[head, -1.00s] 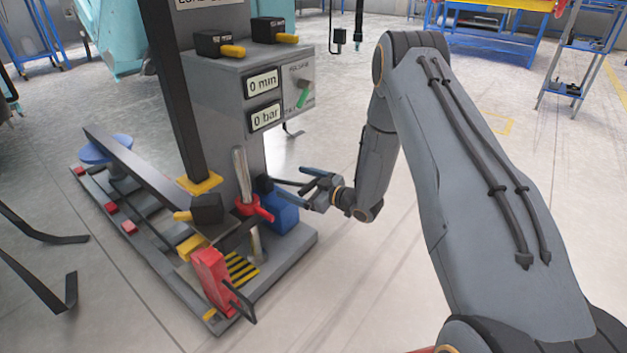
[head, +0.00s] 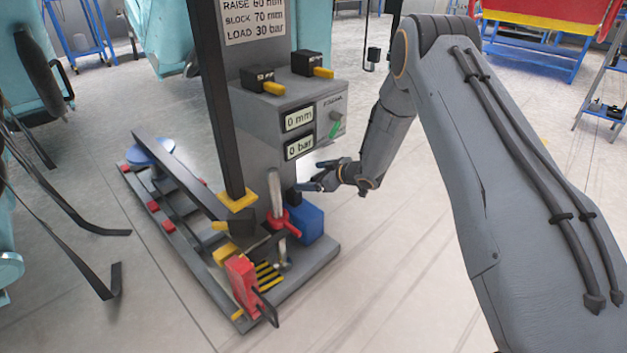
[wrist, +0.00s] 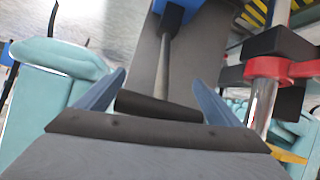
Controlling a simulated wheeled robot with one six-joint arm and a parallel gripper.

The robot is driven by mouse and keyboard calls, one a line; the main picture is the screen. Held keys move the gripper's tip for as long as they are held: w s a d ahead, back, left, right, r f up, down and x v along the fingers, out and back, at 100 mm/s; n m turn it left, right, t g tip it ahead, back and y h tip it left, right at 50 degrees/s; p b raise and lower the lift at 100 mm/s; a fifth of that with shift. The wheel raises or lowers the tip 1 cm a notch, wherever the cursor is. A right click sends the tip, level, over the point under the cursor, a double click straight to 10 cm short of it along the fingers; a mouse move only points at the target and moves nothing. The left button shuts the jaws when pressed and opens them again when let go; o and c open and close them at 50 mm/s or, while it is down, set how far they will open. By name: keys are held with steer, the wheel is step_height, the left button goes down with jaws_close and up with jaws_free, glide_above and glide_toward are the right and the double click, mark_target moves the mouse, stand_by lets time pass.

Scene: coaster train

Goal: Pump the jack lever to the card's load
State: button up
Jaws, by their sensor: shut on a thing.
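The jack's pump is a blue box (head: 305,222) on the stand's base; its lever (wrist: 164,60) is a grey rod ending in a black grip (wrist: 158,106). My gripper (head: 318,180) is beside the stand, just above the blue box. The card (head: 254,22) reads RAISE 60 mm, BLOCK 70 mm, LOAD 30 bar. The displays read 0 mm (head: 298,118) and 0 bar (head: 299,147).
A red collar (head: 284,219) with a metal post stands left of the pump, close to the lever in the wrist view (wrist: 268,68). A red block (head: 242,281) is at the base's front. Teal train seats (wrist: 45,85) are around.

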steer(key=shift+w+r, duration=0.35)
steer(key=shift+w, duration=0.1)
steer(key=shift+a, duration=0.1)
steer(key=o, duration=1.4)
steer(key=shift+f, duration=0.2)
steer(key=shift+c, duration=0.2)
steer(key=p+v, duration=0.2)
steer(key=v, duration=0.5)
steer(key=shift+s+d+r+p, duration=0.2)
steer(key=shift+s+d+p, duration=0.05)
steer(key=shift+s+p, duration=0.05)
